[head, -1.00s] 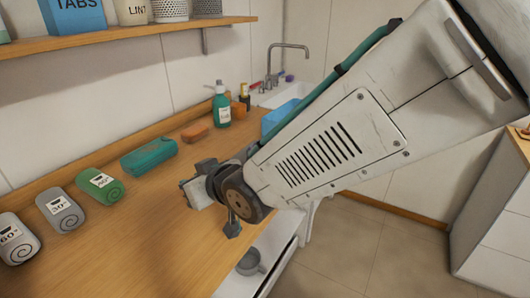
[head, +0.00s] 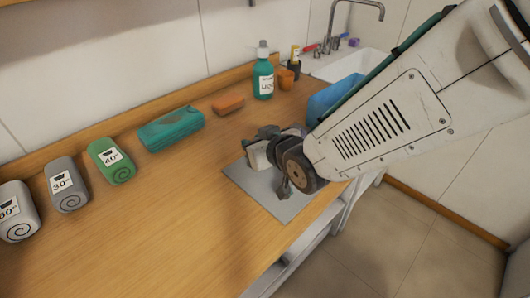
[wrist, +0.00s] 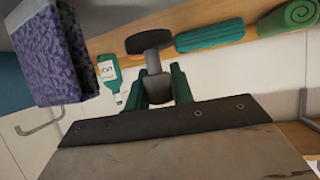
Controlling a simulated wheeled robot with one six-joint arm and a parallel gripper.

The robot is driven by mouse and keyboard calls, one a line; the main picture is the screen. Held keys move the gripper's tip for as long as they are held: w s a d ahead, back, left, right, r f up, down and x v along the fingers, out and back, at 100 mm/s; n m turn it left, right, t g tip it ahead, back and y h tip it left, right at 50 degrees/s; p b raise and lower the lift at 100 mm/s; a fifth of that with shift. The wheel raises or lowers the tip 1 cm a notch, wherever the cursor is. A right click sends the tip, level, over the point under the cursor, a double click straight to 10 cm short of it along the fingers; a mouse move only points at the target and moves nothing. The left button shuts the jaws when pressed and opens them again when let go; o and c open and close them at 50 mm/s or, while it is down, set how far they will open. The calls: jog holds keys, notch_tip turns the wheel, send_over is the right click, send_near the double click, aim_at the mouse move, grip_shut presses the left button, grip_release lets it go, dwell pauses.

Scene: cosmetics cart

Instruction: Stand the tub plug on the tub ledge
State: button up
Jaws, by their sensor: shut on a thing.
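My gripper (wrist: 158,78) has dark green fingers and is shut on the tub plug. In the wrist view the plug has a grey stem (wrist: 153,64) between the fingers and a dark, wide disc (wrist: 148,41) beyond them. In the head view my gripper (head: 283,187) is low over a flat grey square (head: 265,205) on the wooden counter. The wrist hides part of it. I cannot tell whether the plug touches the square. A white basin (head: 345,65) is at the back right. I cannot tell which surface is the tub ledge.
A blue thing (head: 335,97) stands beside my arm. A purple block (wrist: 55,55) shows in the wrist view. The front counter is clear.

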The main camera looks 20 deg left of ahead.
jog(key=shift+s+f, duration=0.1)
jog(key=shift+f, duration=2.15)
jog(key=o, duration=1)
jog(key=shift+f, duration=0.1)
